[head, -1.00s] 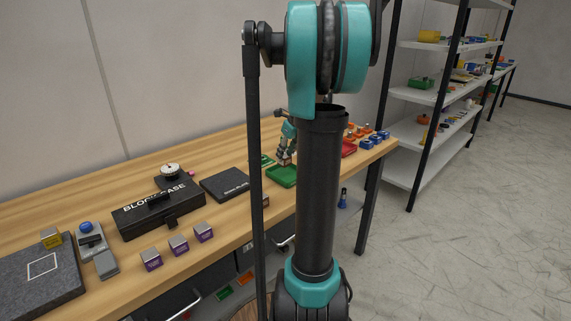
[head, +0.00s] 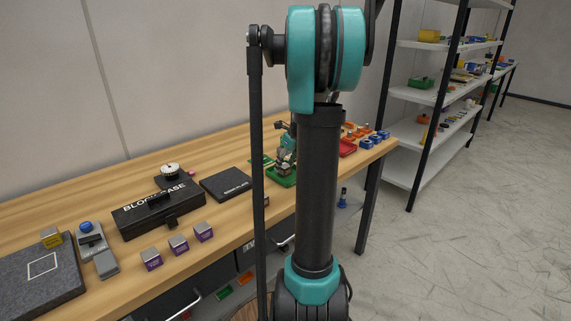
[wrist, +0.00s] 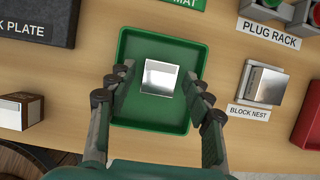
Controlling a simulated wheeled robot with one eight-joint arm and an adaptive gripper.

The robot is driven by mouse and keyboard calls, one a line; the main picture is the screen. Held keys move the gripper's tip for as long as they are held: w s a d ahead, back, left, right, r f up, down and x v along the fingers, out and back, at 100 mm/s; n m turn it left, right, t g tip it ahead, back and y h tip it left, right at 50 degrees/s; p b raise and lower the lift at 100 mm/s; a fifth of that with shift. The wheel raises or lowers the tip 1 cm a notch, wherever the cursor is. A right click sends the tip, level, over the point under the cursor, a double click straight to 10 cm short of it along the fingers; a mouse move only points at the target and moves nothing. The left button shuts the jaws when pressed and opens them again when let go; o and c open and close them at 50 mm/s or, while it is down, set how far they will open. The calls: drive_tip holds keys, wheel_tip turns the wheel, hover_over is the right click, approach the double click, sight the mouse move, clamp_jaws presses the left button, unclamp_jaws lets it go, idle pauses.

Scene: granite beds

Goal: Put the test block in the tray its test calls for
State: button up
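The test block (wrist: 158,77), with a shiny silver top, is in the green tray (wrist: 130,115) in the wrist view, near the tray's middle. My gripper (wrist: 156,80) is over the tray with one finger on each side of the block. A gap shows between each fingertip and the block, so the gripper looks open. In the head view my gripper (head: 286,168) is low at the green tray (head: 279,183), partly behind my own arm. A red tray (wrist: 308,122) is at the wrist view's right edge; it also shows in the head view (head: 348,149).
A block nest (wrist: 262,85) holding a silver block stands right of the green tray. A plug rack (wrist: 285,22) is behind it. A brown-labelled block (wrist: 20,110) and a dark plate (wrist: 40,20) lie left. Purple-labelled blocks (head: 178,245) and a block case (head: 158,209) stand farther left.

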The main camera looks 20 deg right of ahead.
drive_tip(key=shift+r, duration=0.15)
drive_tip(key=v, duration=1.2)
idle(0.4)
